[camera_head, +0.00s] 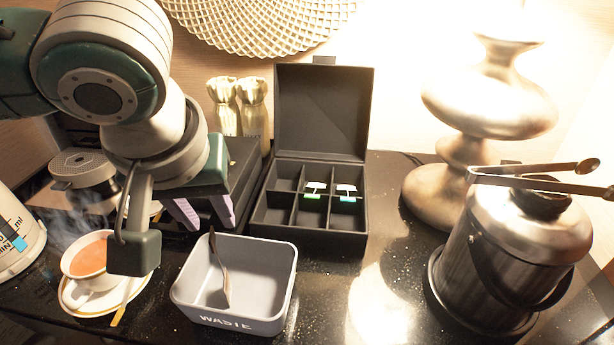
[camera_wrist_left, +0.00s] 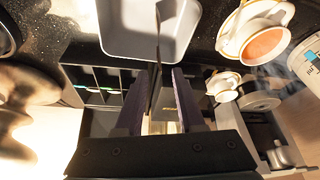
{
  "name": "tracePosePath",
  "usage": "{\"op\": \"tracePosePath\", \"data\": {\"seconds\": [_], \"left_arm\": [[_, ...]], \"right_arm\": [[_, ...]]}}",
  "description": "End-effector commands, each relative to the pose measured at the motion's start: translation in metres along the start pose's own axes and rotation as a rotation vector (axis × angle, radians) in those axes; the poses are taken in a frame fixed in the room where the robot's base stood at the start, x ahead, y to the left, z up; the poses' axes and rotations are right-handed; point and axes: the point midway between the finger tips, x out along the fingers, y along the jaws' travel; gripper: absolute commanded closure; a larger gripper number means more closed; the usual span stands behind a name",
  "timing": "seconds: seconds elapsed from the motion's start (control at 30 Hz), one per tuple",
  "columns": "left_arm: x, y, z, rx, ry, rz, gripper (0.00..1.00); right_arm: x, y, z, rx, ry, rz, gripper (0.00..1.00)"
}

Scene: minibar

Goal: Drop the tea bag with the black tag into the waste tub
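The grey waste tub (camera_head: 243,322) stands on the black counter, marked WASTE. A thin dark-and-brown item (camera_head: 226,285) is upright and slightly tilted inside it, its dark top above the rim. It looks like the tea bag with the black tag, but it is too narrow to be sure. My left gripper (camera_head: 202,222) is behind the tub's back edge, its purple fingers apart. In the left wrist view, the open fingers (camera_wrist_left: 157,75) point at the tub (camera_wrist_left: 120,45), and the thin item (camera_wrist_left: 158,28) lines up with their gap. My right gripper is not in view.
An open black tea box (camera_head: 310,243) holds tea bags with green and blue tags. A steaming cup of tea (camera_head: 90,253) sits on a saucer at the left. A metal bucket (camera_head: 510,265) with tongs (camera_head: 545,182) and a lamp (camera_head: 460,190) stand at the right.

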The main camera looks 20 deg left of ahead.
Motion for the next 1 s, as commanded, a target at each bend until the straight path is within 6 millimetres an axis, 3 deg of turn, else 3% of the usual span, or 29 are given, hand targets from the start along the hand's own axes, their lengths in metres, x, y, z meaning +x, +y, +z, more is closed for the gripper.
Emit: {"op": "tracePosePath", "data": {"seconds": [0.3,0.5,1.0], "left_arm": [[-0.060,0.001,-0.001,0.001,0.002,0.004,0.62],[-0.089,0.000,-0.001,0.000,0.001,0.002,0.62],[-0.095,0.000,0.001,0.004,-0.002,0.002,0.62]], "right_arm": [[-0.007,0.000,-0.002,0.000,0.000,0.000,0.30],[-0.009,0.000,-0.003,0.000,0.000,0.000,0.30],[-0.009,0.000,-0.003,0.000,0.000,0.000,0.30]]}}
